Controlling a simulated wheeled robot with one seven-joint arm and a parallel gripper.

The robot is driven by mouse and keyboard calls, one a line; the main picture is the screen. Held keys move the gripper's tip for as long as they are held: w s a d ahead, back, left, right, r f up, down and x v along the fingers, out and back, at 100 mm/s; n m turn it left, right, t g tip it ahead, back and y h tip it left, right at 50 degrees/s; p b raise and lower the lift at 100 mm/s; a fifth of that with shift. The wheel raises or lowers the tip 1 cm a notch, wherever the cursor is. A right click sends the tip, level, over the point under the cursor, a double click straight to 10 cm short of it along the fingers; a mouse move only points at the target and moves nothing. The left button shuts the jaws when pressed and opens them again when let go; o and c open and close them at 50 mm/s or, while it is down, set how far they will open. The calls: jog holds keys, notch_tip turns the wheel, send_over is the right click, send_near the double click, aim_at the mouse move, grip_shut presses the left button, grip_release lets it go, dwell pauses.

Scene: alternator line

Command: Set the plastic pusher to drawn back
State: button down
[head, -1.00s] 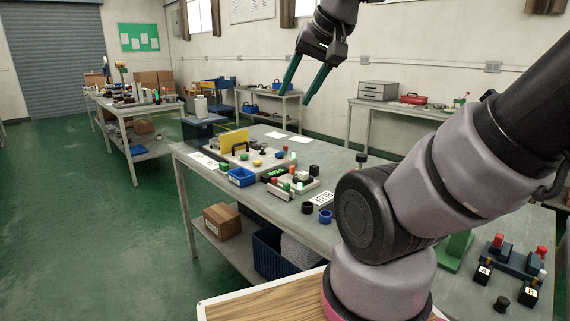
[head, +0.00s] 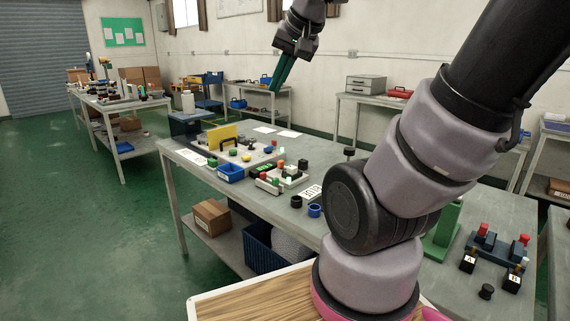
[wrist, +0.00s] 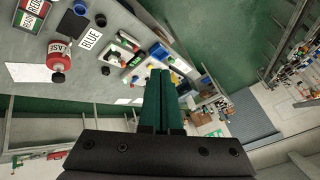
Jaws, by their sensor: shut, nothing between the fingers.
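My gripper (head: 276,86) is shut and empty, raised high above the far part of the workbench (head: 330,215). Its two green fingers lie side by side in the wrist view (wrist: 162,100). I cannot tell which part is the plastic pusher. On the bench below stand a pale board (head: 262,158) with coloured knobs and a yellow plate (head: 222,137), and a smaller pale unit (head: 268,187) with red, green and black parts. My gripper touches none of these.
A blue bin (head: 230,173), a black ring (head: 296,202) and a blue ring (head: 314,211) stand near the bench's front edge. A green stand (head: 443,232) and a dark blue fixture (head: 492,249) with red knobs are at the right. My arm hides the bench's middle.

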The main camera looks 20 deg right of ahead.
jog(key=w+d+f+m, duration=0.1)
jog(key=w+d+f, duration=0.1)
jog(key=w, duration=0.4)
jog(key=w+d+f+m, duration=0.1)
jog(key=w+f, duration=0.1)
jog(key=w, duration=0.4)
jog(key=w+d+f+m+h, duration=0.2)
jog(key=w+d+f, duration=0.4)
jog(key=w+f, duration=0.3)
jog(key=w+d+f+m+h, duration=0.1)
jog(key=w+d+f+m, duration=0.2)
jog(key=f, duration=1.2)
jog(key=w+d, duration=0.3)
jog(key=w, duration=0.3)
jog(key=shift+d+f+h, duration=0.15)
jog(key=shift+d+h, duration=0.25)
send_near(285, 168)
jog(key=x, duration=0.5)
jog(key=shift+w, duration=0.3)
